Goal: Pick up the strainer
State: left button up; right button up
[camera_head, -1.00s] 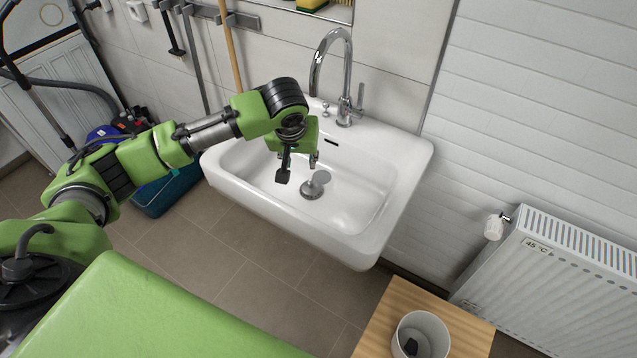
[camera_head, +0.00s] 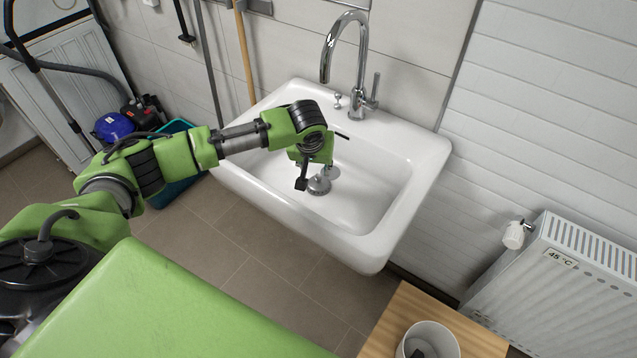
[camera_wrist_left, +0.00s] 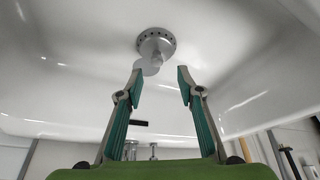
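The strainer (camera_head: 319,186) is a small round grey metal piece low in the white sink (camera_head: 405,205). In the left wrist view the strainer (camera_wrist_left: 157,40) shows a ring of dark holes, with a smaller smooth round piece (camera_wrist_left: 150,66) overlapping its lower edge. My left gripper (camera_head: 315,175) is inside the basin, just above and beside the strainer. In the left wrist view my left gripper (camera_wrist_left: 161,80) is open, with nothing between its fingers. The strainer lies beyond the fingertips, roughly centred between them. My right gripper is not in view.
A chrome faucet (camera_head: 328,55) stands at the sink's back edge. The basin's rim surrounds my gripper. A wooden stool or table (camera_head: 395,310) with a white bin (camera_head: 430,335) stands at lower right, and a radiator (camera_head: 570,280) is at the right.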

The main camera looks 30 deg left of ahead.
aim_at(318, 177)
pick_arm(q)
jog(key=shift+d+p+x, duration=0.15)
jog(key=shift+p+x, duration=0.05)
jog(key=shift+x, duration=1.3)
jog(key=shift+d+p+x, duration=0.1)
jog(key=shift+p+x, duration=0.1)
jog(key=shift+x, duration=1.35)
grip_shut()
